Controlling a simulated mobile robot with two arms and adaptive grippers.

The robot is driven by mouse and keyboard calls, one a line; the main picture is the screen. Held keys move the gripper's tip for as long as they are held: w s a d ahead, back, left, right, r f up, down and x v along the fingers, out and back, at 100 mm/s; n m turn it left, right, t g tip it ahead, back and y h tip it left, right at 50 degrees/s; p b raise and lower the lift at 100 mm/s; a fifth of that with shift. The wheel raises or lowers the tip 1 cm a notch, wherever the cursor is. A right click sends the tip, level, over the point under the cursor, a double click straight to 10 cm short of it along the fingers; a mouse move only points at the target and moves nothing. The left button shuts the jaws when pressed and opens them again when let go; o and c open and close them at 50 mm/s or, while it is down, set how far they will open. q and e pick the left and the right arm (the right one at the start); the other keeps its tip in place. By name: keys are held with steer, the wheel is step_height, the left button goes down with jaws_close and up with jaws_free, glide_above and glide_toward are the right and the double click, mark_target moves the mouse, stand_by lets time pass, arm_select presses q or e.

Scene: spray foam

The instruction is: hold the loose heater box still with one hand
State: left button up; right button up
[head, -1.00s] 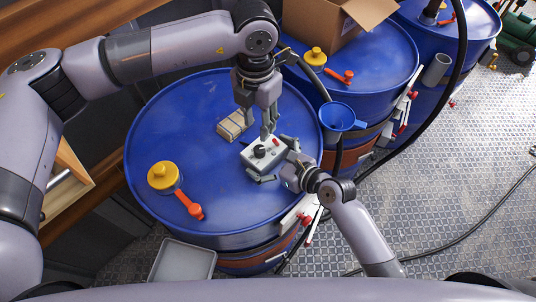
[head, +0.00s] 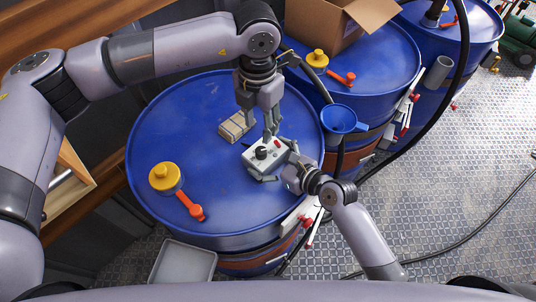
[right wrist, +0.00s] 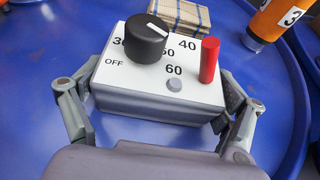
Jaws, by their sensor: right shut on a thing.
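The heater box (head: 254,161) is a small white box with a black dial and a red lever, lying on a blue drum lid (head: 200,115). In the right wrist view the box (right wrist: 160,108) sits squarely between the fingers of my right gripper (right wrist: 160,125), one at each side. My right gripper (head: 275,163) is shut on it. My left gripper (head: 271,132) points down just above the box, near the dial and lever, in the head view. Its fingers are close together, and I cannot tell whether they are shut or touch the box.
A small tan strapped block (head: 235,127) lies on the lid behind the box. A yellow cap (head: 164,176) with a red-orange handle is at the lid's left. A blue funnel (head: 338,118) stands at the right edge. The right wrist view shows an orange cylinder marked 3 (right wrist: 278,18).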

mark_target(261, 150)
arm_select(q)
steer(key=shift+o, duration=0.4)
steer(key=m, duration=0.3)
steer(key=shift+r+m, duration=0.15)
steer(key=shift+m, duration=0.25)
step_height(261, 150, down, 11)
steer(key=m, duration=2.4)
steer(key=shift+r+m, duration=0.15)
steer(key=shift+m, duration=0.15)
steer(key=shift+c, duration=0.4)
jaws_close()
